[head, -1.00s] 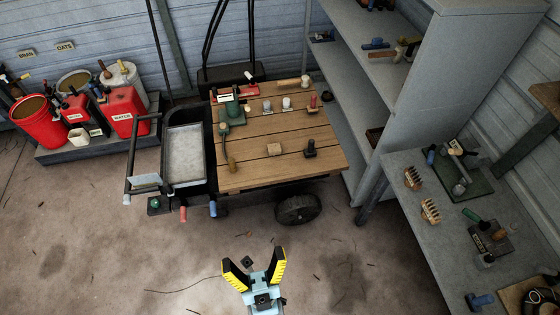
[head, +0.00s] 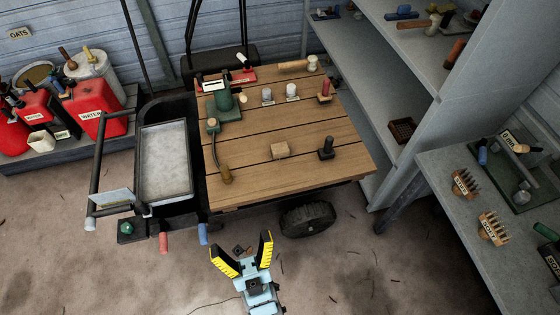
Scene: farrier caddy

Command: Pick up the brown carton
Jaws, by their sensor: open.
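My gripper (head: 241,254) has yellow-and-black fingers spread apart and empty. It is in front of the cart, nearer the camera than the carton, and does not touch anything.
A green tool (head: 223,100) with a hose and wooden handle stands at the cart's left. Two pale cylinders (head: 279,95) and a red-topped piece (head: 325,91) stand behind the carton. A grey tray (head: 164,162) adjoins the cart. Grey shelving (head: 370,110) rises at right.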

